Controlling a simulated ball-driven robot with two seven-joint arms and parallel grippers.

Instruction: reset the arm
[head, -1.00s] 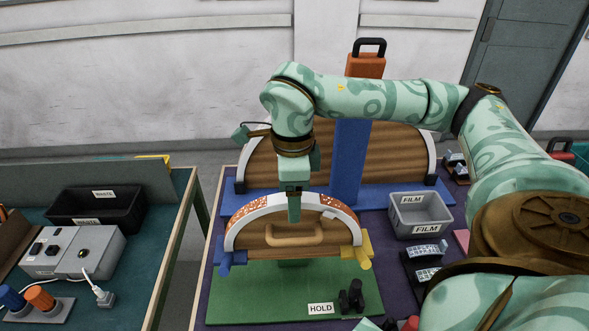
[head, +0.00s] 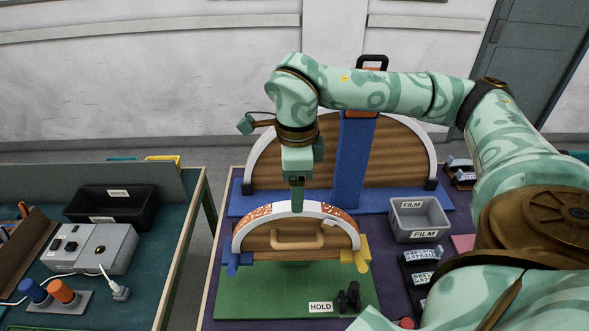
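My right arm comes in from the right, and its gripper (head: 297,203) points down over the top of the small arc. From this side the fingers show as one narrow dark green shape, so their opening is hidden. The arc has a white rim (head: 355,236) with orange-red glittery patches (head: 258,212) at left and right of the top. Its wooden body (head: 265,242) has a handle (head: 297,240) and stands upright between a blue clamp (head: 233,262) and a yellow clamp (head: 364,252). I cannot tell whether the fingertips touch the rim. My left gripper is out of view.
A larger arc (head: 400,150) with a blue post (head: 353,160) stands behind. A grey FILM bin (head: 418,220) is right. A green mat (head: 240,300) bears a HOLD label (head: 320,308). A black bin (head: 112,207) and a grey switch box (head: 92,247) are on the left table.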

